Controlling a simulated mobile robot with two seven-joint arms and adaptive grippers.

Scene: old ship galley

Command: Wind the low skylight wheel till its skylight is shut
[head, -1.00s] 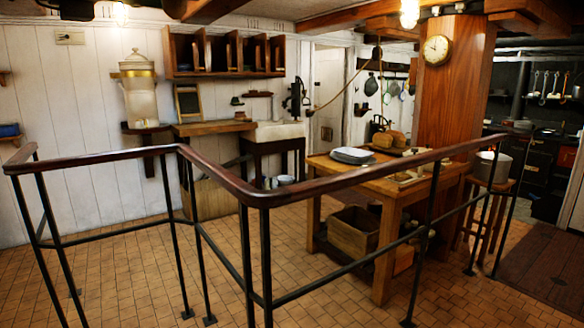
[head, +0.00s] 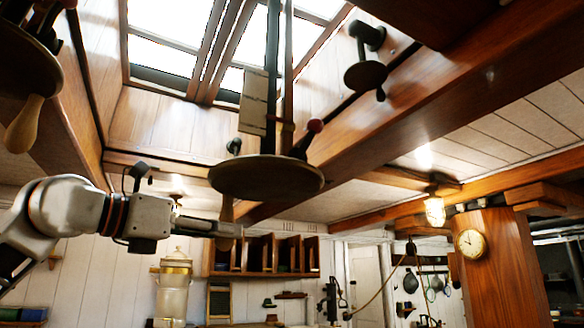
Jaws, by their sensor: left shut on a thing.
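A round wooden wheel (head: 266,176) hangs low below the skylight on a dark upright rod (head: 272,80). My right gripper is out of view.
Another wheel (head: 28,72) with a pale handle (head: 24,124) hangs close at the upper left. A dark wheel fitting (head: 366,75) sits on the skylight's right side. A lit lamp (head: 435,210) and a clock (head: 471,243) on a post are at the right.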

